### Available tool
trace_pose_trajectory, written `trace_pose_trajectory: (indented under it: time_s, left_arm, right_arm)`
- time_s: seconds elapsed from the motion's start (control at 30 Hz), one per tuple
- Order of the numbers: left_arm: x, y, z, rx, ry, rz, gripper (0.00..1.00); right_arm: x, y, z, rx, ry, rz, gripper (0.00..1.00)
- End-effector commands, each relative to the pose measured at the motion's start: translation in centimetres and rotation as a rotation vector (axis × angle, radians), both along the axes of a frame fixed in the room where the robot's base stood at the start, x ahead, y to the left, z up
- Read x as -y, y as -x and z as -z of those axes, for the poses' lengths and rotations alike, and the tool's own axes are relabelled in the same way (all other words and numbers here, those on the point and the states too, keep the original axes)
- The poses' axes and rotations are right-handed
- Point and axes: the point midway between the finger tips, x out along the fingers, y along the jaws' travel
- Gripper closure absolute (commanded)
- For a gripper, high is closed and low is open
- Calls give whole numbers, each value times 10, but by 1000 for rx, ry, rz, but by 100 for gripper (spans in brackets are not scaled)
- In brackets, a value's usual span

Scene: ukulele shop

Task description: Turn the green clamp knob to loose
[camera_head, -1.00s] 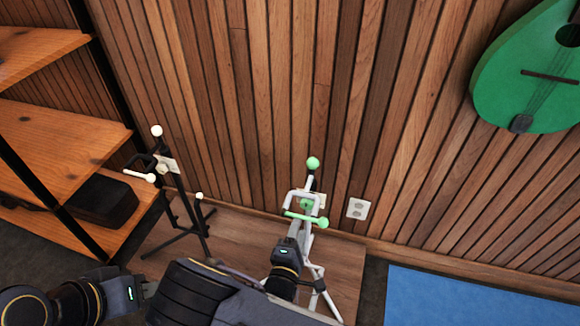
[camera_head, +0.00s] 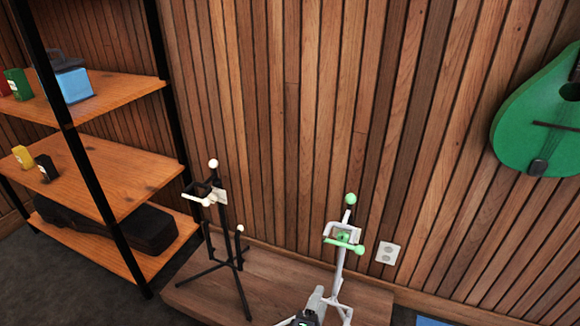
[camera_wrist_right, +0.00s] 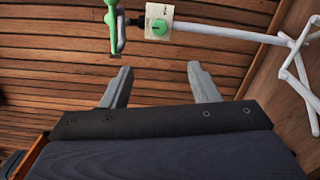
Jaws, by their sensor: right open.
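The green clamp knob (camera_head: 343,237) is on a white stand (camera_head: 340,262) with green-tipped arms, by the wooden wall. In the right wrist view the round knob (camera_wrist_right: 160,27) sits on a pale plate with small markings; its setting is too small to read. My right gripper (camera_head: 312,305) shows at the bottom of the head view, below and in front of the stand. In the wrist view its two fingers (camera_wrist_right: 161,82) are spread with nothing between them. The knob lies beyond the fingertips, apart from them. My left gripper is out of view.
A black stand (camera_head: 237,262) with white tips stands left of the white one on a low wooden platform (camera_head: 270,285). Shelves (camera_head: 125,180) are further left. A wall outlet (camera_head: 387,252) is right of the stand. A green instrument (camera_head: 530,130) hangs at upper right.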

Motion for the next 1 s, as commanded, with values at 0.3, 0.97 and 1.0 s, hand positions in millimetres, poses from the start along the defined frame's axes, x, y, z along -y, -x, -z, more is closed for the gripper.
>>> trace_pose_trajectory:
  time_s: [0.3,0.97,1.0]
  left_arm:
    - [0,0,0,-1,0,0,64]
    - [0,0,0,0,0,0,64]
    - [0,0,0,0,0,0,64]
  right_arm:
    - [1,-5,6,-75,-157,26,45]
    - [-17,-15,-18,-433,-1172,173,45]
    - [-18,-14,-29,-462,-1275,184,45]
